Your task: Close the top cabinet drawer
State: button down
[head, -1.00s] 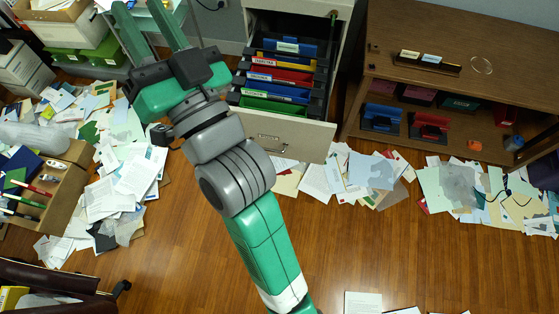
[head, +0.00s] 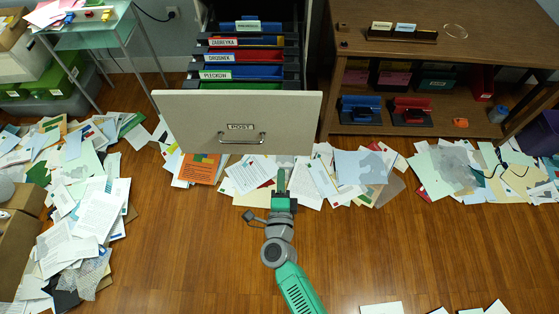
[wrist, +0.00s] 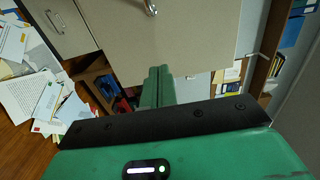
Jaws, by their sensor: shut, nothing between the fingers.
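The open cabinet drawer (head: 190,120) stands out at top center in the head view. Its pale front has a label reading POST and a metal handle (head: 242,139). Hanging folders (head: 243,72) with name labels sit inside. My gripper (head: 282,172) is in front of the drawer, just below the front's lower edge in the picture, right of the handle. In the wrist view my gripper (wrist: 160,72) is shut and empty, its green fingers together over a pale panel (wrist: 190,38) with part of a handle at the top. I cannot tell whether the fingertips touch it.
A wooden shelf unit (head: 440,75) stands right of the drawer. A glass-topped side table (head: 85,38) is at upper left. Loose papers (head: 350,175) litter the floor around the drawer and at left. The wooden floor (head: 190,245) in front is mostly clear.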

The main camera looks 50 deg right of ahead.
aim_at(282, 133)
jog(key=b+x, duration=0.4)
jog(key=x, duration=0.7)
jog(key=shift+w+d+f+b, duration=0.1)
jog(key=shift+w+d+b, duration=0.15)
jog(key=shift+d+b, duration=0.1)
jog(key=shift+w+d, duration=0.3)
jog(key=shift+d, duration=0.05)
jog(key=shift+d, duration=0.1)
